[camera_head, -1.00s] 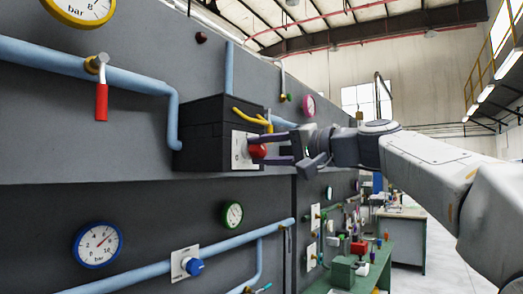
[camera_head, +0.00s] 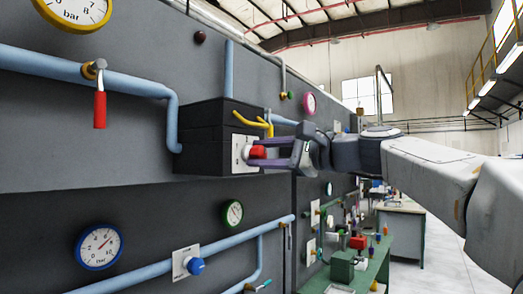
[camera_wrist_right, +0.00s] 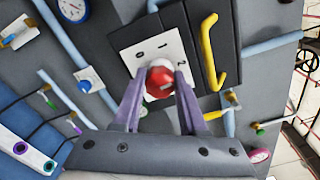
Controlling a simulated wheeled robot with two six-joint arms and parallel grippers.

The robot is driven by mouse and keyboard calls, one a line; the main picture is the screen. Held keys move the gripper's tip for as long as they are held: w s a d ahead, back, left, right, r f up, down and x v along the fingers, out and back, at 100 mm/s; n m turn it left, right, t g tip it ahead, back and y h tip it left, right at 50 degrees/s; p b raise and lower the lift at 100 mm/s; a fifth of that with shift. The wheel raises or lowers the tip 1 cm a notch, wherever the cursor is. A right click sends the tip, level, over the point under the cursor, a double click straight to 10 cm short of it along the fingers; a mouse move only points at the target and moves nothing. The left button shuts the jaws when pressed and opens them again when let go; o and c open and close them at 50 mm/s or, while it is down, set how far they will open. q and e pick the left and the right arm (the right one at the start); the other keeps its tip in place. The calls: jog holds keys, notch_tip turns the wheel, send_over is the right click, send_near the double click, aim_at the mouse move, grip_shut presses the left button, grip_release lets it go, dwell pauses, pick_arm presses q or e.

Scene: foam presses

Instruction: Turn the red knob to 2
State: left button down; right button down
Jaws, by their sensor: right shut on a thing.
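The red knob (camera_head: 257,152) sits on a white dial plate (camera_head: 238,150) on the face of a black box (camera_head: 205,135). My right gripper (camera_head: 262,151) is shut on the knob, with one purple finger above it and one below. In the right wrist view the fingers hold the knob (camera_wrist_right: 159,82) from both sides. The plate (camera_wrist_right: 148,52) there shows marks at the left, top and right of the knob; the right one looks like a 2. A pale mark shows on the knob, but I cannot tell which number it points to. My left gripper is not in view.
A yellow handle (camera_head: 251,121) sticks out just above the knob. Blue pipes (camera_head: 130,82), a red-handled lever (camera_head: 100,110), gauges and a blue knob (camera_head: 195,266) line the grey wall. A green bench (camera_head: 375,270) stands further back. The floor at the right is open.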

jog(key=shift+d+r+m, duration=0.1)
jog(key=shift+m, duration=0.5)
jog(key=shift+c, duration=2.2)
grip_release()
jog(key=shift+s+d+f, duration=0.2)
jog(key=shift+d, duration=0.2)
jog(key=b+v, duration=0.3)
jog(key=v, duration=0.6)
jog(key=shift+s+d+b, duration=0.15)
jog(key=shift+s+b, duration=0.05)
jog(key=shift+b, duration=0.15)
